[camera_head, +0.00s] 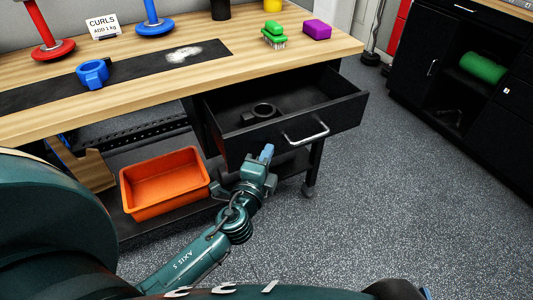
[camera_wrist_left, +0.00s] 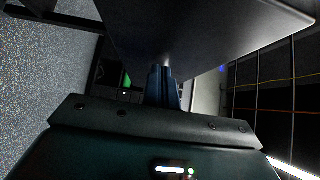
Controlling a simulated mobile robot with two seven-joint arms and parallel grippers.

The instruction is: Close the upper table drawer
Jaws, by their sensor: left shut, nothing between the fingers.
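The upper table drawer (camera_head: 345,115) is black and stands pulled out from under the wooden table top (camera_head: 330,45) in the head view. My left gripper (camera_head: 267,153) is shut and empty, with blue fingertips, just in front of the left part of the drawer front. In the left wrist view the shut fingers (camera_wrist_left: 163,88) point toward a dark panel (camera_wrist_left: 210,30) close above; I cannot tell whether they touch. My right gripper is not in view.
An orange bin (camera_head: 165,182) sits on the lower shelf, left of my left gripper. A blue clamp-like object (camera_head: 92,74), a green brush (camera_head: 274,35) and a purple block (camera_head: 317,30) are on the table top. The speckled floor to the right is clear.

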